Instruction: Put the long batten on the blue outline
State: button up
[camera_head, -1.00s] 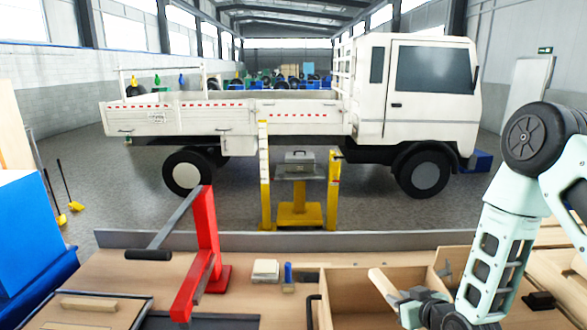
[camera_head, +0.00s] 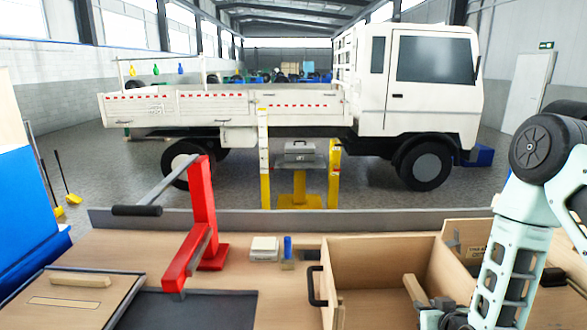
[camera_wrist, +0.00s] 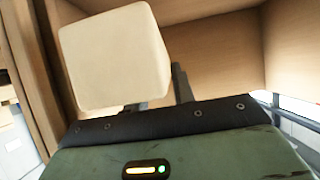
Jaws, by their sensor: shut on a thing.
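My gripper (camera_head: 438,312) is at the lower right of the head view, over the open wooden box. It is shut on a pale wooden batten (camera_head: 413,289), which shows tilted and foreshortened. In the wrist view the batten's pale squared end (camera_wrist: 115,58) stands out beyond the gripper, with the box's wooden walls behind it. Another pale batten (camera_head: 80,280) lies on a dark-edged board at the lower left. A thin, pale outlined strip (camera_head: 64,303) is in front of it. I cannot make out a blue outline.
The wooden box (camera_head: 385,249) has a dark handle on its left side. A red lever press (camera_head: 202,210) stands left of it, with a dark mat (camera_head: 205,310) in front. A small pad stack (camera_head: 264,247) and a blue-topped item (camera_head: 287,247) sit between press and box.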

notch_tip(320, 180, down, 5)
jog(key=b, duration=0.3)
jog(key=shift+r, duration=0.1)
